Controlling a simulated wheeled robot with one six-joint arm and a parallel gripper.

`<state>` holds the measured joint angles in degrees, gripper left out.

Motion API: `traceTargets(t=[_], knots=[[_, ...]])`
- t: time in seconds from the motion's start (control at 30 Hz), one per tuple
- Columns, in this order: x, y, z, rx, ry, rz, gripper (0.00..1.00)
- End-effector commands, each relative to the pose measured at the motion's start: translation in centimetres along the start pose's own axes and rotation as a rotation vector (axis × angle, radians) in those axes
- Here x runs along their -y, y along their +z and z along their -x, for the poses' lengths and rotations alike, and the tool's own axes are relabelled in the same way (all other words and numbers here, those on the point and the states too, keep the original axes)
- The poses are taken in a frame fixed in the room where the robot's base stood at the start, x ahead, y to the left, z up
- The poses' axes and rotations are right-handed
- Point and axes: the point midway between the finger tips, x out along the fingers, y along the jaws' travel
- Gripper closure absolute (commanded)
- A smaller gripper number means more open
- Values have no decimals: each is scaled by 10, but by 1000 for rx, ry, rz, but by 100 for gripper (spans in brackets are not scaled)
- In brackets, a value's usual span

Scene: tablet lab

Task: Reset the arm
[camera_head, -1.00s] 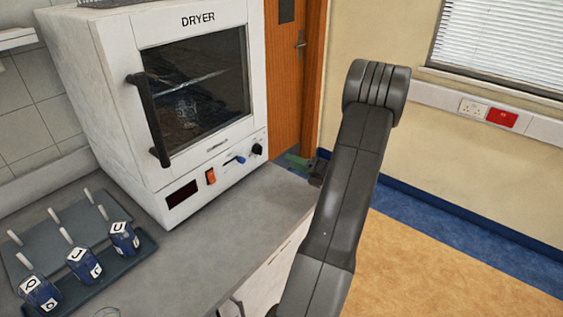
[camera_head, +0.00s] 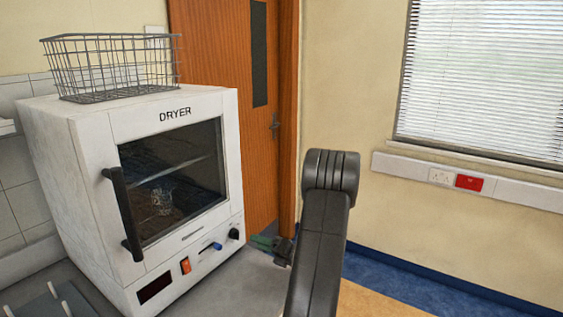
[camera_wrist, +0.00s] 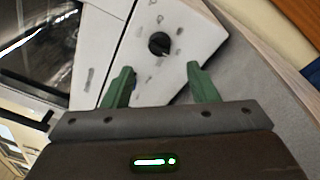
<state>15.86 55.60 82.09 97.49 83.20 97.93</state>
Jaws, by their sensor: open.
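My arm (camera_head: 318,230) rises at the middle right of the head view. My gripper shows partly behind it, with a green finger (camera_head: 262,241) close to the right front corner of the white dryer (camera_head: 85,235). In the wrist view my gripper (camera_wrist: 158,69) has its two green fingers apart with nothing held between them. The dryer's black knob (camera_wrist: 159,44) lies ahead, beyond the fingertips; I cannot tell the exact gap.
The dryer's door is closed, with a black handle (camera_head: 122,214). A wire basket (camera_head: 110,68) sits on top. A tray (camera_head: 45,303) shows at the lower left on the grey counter. A wooden door (camera_head: 220,80) stands behind. Open floor is at the right.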

Motion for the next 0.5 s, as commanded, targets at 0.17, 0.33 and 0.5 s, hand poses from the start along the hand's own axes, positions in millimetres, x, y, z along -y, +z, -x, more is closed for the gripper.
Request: traceTargets(t=[0.17, 0.33, 0.5], knots=[[-2, 1, -37, -2, 1, 0, 47], [-2, 1, -64, -1, 1, 1, 47], [-1, 1, -79, 0, 1, 1, 47]])
